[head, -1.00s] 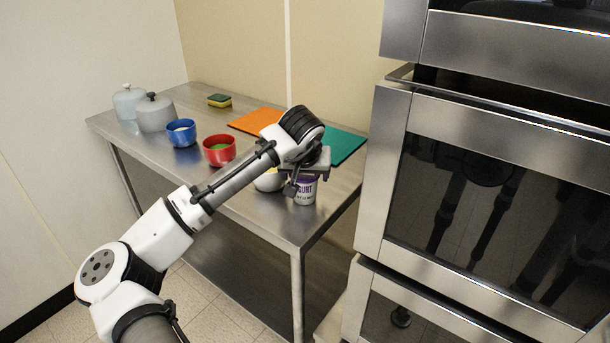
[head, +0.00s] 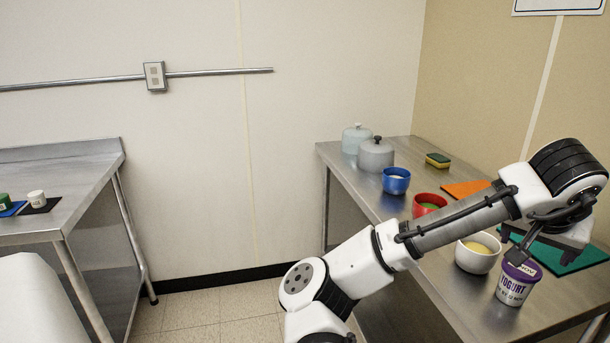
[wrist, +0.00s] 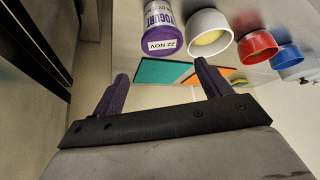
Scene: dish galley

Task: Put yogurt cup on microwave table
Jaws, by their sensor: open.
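The yogurt cup (head: 515,285), white with a purple lid and lettering, stands on the steel table (head: 405,205) at the right of the head view. A white bowl with yellow contents (head: 478,258) is just left of it. My gripper (head: 514,246) is open and empty, just above and behind the cup's lid. In the wrist view the cup (wrist: 163,25) shows beyond my parted fingers (wrist: 160,85), not between them; its lid label reads 22 NOV. No microwave is in view, so I cannot tell which table is the microwave table.
On the same table are a red bowl (head: 428,204), blue bowl (head: 396,181), two lidded pots, a sponge (head: 437,160), an orange mat and a teal mat (head: 560,257). Another steel table (head: 75,190) at left holds small containers on mats. Floor (head: 205,308) shows between the tables.

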